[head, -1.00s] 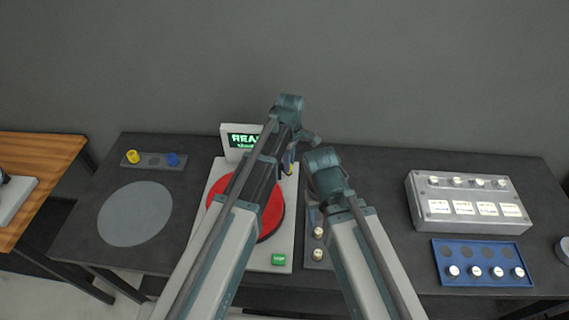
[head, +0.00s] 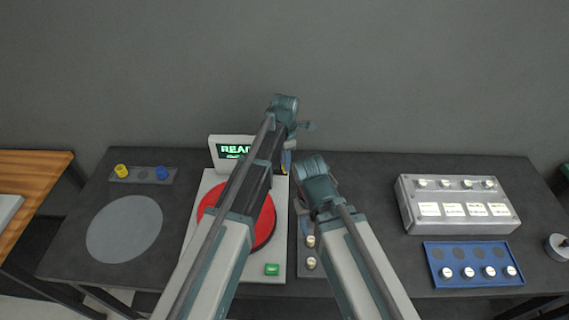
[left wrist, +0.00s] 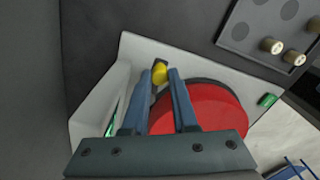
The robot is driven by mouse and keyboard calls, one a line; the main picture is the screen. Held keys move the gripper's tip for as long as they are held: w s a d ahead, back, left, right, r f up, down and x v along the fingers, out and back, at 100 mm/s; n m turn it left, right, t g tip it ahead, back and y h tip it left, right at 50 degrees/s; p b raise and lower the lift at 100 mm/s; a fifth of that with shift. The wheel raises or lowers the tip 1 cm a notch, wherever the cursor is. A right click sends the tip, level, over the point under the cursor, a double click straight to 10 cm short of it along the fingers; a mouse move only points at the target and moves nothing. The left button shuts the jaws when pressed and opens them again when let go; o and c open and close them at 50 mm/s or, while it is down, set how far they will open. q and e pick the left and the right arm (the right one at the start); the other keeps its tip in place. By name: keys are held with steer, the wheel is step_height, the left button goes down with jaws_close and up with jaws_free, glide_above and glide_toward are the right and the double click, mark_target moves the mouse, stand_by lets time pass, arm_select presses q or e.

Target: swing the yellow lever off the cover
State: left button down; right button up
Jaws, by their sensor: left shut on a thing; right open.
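The yellow lever (left wrist: 159,73) shows in the left wrist view between the two fingertips of my left gripper (left wrist: 160,74), which is shut on it. It stands at the rim of the round red cover (left wrist: 212,110), near a corner of the white unit (left wrist: 135,48). In the head view, my left arm hides part of the red cover (head: 265,222), and only a sliver of yellow shows by my left gripper (head: 288,162). My right gripper (head: 303,204) is open, right of the white unit; its fingertips are mostly hidden by its own wrist.
The unit carries a lit green display (head: 235,150) and a green button (head: 272,269). A dark plate with pale knobs (head: 311,262) lies beside it. A grey box (head: 459,205) and blue tray (head: 473,265) stand right. A grey disc (head: 125,229) and knob holder (head: 143,175) lie left.

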arm_select(q)
steer(key=shift+w+n, duration=0.2)
steer(key=shift+n, duration=0.1)
stand_by(0.4)
steer(key=c, duration=0.7)
jaws_free()
steer(key=shift+r, duration=0.15)
step_height(320, 180, up, 14)
steer(key=p, duration=1.4)
steer(key=shift+f, duration=0.2)
